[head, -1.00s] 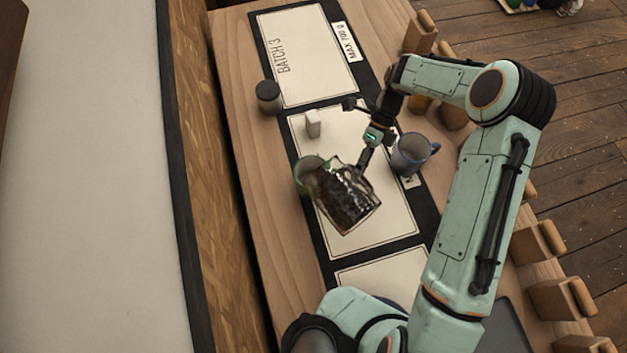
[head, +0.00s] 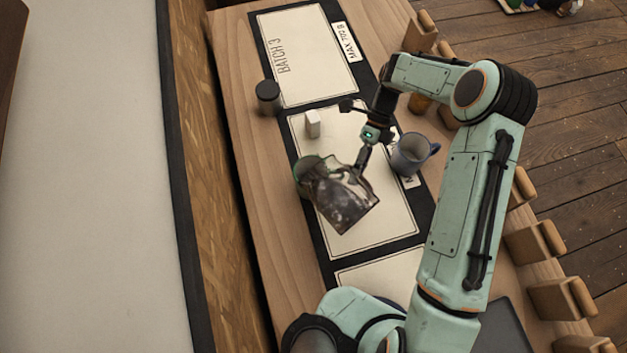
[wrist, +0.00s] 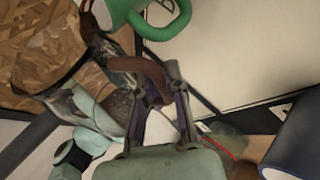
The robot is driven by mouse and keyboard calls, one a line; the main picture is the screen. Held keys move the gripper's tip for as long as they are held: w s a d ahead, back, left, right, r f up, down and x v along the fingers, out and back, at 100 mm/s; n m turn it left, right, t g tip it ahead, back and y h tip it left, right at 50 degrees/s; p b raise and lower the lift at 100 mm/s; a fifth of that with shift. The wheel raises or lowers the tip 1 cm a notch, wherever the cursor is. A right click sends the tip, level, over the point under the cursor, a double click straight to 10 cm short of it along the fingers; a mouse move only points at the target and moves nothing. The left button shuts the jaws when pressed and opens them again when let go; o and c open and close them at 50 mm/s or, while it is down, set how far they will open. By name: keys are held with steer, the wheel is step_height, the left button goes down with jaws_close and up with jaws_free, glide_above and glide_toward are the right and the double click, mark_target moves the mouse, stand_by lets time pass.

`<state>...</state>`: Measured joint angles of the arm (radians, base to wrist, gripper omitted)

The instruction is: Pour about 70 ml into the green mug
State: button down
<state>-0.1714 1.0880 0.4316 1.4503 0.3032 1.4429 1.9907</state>
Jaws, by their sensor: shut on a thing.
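A clear jug (head: 345,205) with dark contents is tilted, its mouth end at the green mug (head: 305,178). The mug stands on the middle mat and is partly covered by the jug in the head view. In the wrist view, the green mug (wrist: 126,10) shows at the top edge with its handle toward the right. My gripper (head: 362,168) is shut on the jug's handle; the wrist view shows the fingers (wrist: 162,105) at the brown handle (wrist: 146,72). The jug's body (wrist: 98,105) is left of them. I cannot make out the mug's fill level or a stream.
A blue-grey mug (head: 410,155) stands right of my gripper. The mat's front right part (head: 385,225) is clear.

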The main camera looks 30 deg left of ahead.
steer(key=shift+r+h, duration=0.1)
steer(key=shift+h, duration=0.2)
stand_by(0.9)
steer(key=shift+w+d+f+t+y, duration=0.1)
steer(key=shift+d+f+t+y, duration=0.15)
steer(key=shift+y, duration=0.3)
steer(key=shift+w+d+f+t+y, duration=0.1)
steer(key=shift+d+y, duration=0.25)
steer(key=shift+y, duration=0.2)
steer(key=shift+d+f+t+y, duration=0.2)
steer(key=shift+f+t+y, duration=0.15)
steer(key=shift+y, duration=0.35)
steer(key=shift+w+a+f+t+y+b, duration=0.15)
steer(key=shift+a+t+y+b, duration=0.15)
steer(key=shift+t+y, duration=0.2)
steer(key=shift+w+a+r+n+t+y, duration=0.15)
steer(key=shift+r+n+t+y, duration=0.15)
steer(key=shift+r+t+y, duration=0.15)
steer(key=shift+f, duration=0.1)
